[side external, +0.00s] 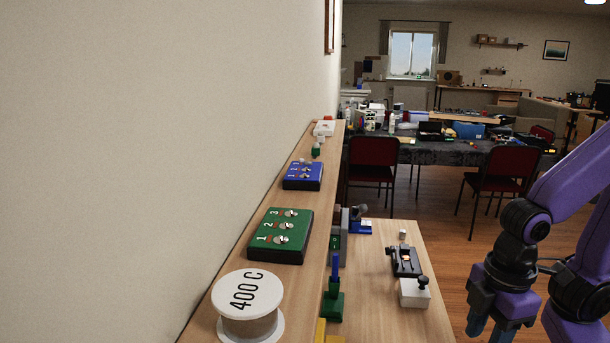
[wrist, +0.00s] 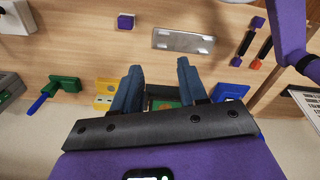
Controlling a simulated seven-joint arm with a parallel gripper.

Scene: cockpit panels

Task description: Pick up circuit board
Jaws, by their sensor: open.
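A green piece with an orange patch, which looks like the circuit board (wrist: 165,104), shows in the wrist view between the bases of my fingers. It sits in or beside a dark frame, and my gripper's dark bar hides its lower part. I cannot pick it out in the side external view. My gripper (wrist: 159,67) is open, with its two blue-grey fingers apart and nothing held between their tips. In the side external view my gripper (side external: 492,326) hangs at the lower right, off the bench's right side, with its fingertips near the bottom edge.
In the wrist view, a grey metal plate (wrist: 183,40), a purple block (wrist: 125,21), yellow blocks (wrist: 104,86) and a blue holder (wrist: 230,91) lie around. In the side external view, a white spool (side external: 248,301) and green numbered box (side external: 280,236) stand on the raised shelf.

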